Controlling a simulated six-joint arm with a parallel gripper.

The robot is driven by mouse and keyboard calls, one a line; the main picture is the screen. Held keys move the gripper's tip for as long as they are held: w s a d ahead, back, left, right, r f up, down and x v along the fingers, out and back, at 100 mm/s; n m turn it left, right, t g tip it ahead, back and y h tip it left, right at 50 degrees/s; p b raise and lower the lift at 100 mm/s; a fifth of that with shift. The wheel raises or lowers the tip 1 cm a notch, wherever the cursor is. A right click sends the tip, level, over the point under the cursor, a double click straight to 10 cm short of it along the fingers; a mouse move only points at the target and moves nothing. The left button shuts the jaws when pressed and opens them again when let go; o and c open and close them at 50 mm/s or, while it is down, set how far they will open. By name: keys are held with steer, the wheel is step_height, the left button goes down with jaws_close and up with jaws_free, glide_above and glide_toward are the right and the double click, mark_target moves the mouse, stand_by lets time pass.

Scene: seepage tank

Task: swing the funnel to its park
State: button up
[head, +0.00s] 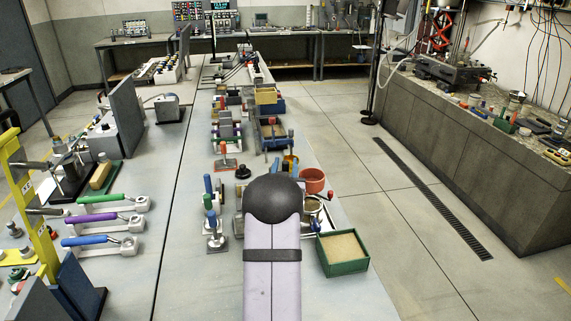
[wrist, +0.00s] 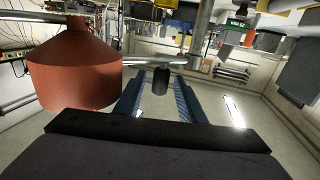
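The funnel (wrist: 75,72) is a large red-brown cone at the upper left of the wrist view, which looks upside down. In the head view, a red-orange round vessel (head: 313,180), likely the same funnel, stands just right of my arm. My gripper (wrist: 160,82) shows in the wrist view with two blue fingers apart. A small dark cylinder (wrist: 160,84) shows between them, with gaps on both sides. It hangs by a grey horizontal rod (wrist: 155,60) running beside the funnel. I cannot tell whether it belongs to the funnel. In the head view my arm hides the gripper.
A green box of sand (head: 342,252) stands right of my arm. Levers with green, purple and blue grips (head: 95,218) lie farther left.

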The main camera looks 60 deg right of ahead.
jaws_close()
